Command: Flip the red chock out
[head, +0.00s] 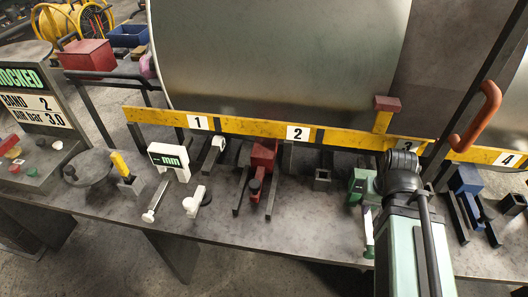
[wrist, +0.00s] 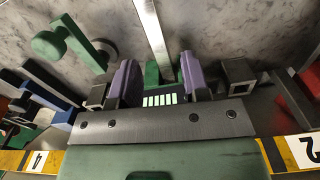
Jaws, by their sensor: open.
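A red block (head: 387,103) sits on a yellow post at the yellow numbered rail, against the big metal dish; I take it for the red chock. A second red part (head: 263,155) stands on a dark stand on the bench below number 2. In the wrist view my gripper (wrist: 158,72) is open, its two purple fingers apart. A green tool with a pale striped panel (wrist: 160,100) and a metal rod shows between or below the fingers; I cannot tell which. In the head view my arm hides the gripper. The red block is not clear in the wrist view.
The yellow rail (head: 240,125) crosses behind the bench. A white gauge (head: 168,155), a blue tool (head: 466,182) and another green part (wrist: 60,42) stand around. An orange handle (head: 482,112) on a dark bar rises at right. Dark square sockets (wrist: 240,72) flank the fingers.

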